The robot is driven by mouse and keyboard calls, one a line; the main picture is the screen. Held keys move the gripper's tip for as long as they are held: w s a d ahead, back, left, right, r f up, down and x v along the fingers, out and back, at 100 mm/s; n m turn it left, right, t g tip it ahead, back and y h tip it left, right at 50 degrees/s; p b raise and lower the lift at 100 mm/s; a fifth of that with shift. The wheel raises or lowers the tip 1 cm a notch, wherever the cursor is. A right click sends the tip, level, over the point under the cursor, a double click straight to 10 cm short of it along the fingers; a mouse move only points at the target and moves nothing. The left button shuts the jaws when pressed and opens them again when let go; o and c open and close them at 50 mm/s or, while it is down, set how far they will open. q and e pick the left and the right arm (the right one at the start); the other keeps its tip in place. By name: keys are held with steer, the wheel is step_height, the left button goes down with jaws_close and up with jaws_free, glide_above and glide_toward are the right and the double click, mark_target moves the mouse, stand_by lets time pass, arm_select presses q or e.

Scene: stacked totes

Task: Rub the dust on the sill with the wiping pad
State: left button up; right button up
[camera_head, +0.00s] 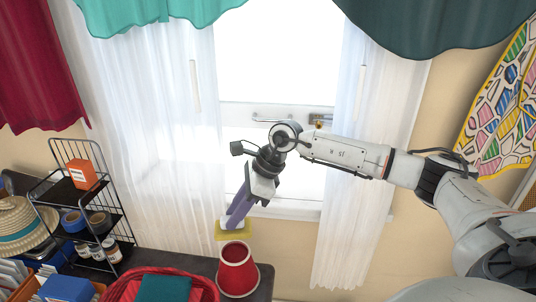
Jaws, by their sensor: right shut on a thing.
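My right gripper (233,221) reaches in from the right and points down to the left, in front of the window. It is shut on the wiping pad (222,233), a flat yellowish pad at its fingertips, partly hidden by the fingers. The white window sill (290,208) runs below the window, to the right of the pad and partly behind my gripper and the curtains. The pad appears just left of and below the sill's visible part; I cannot tell whether it touches anything. I cannot make out dust on the sill. My left gripper is not in view.
A red lampshade-like object (238,270) stands just below the pad. A red basket (203,290) with teal cloth (164,289) is at the bottom. A black wire rack (72,190) with an orange box and tape rolls stands left. White curtains (348,200) hang at both window sides.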

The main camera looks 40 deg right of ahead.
steer(key=w+d+r+m+t+h+p, duration=0.1)
steer(key=w+d+r+m+h+p, duration=0.2)
steer(key=d+m, duration=0.45)
steer(key=w+d+r+m+t+h+p, duration=0.1)
steer(key=d+r+m+h, duration=0.3)
steer(key=d+m, duration=0.3)
steer(key=shift+m+h, duration=0.4)
steer(key=shift+m, duration=0.45)
step_height(320, 180, down, 5)
steer(key=b, duration=0.3)
steer(key=shift+s+d, duration=0.1)
steer(key=shift+s, duration=0.05)
steer(key=shift+f+b, duration=0.35)
steer(key=shift+b, duration=0.05)
steer(key=shift+f, duration=0.3)
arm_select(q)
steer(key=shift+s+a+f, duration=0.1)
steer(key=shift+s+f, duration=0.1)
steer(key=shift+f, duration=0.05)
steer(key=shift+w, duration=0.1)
arm_select(e)
steer(key=shift+f, duration=0.1)
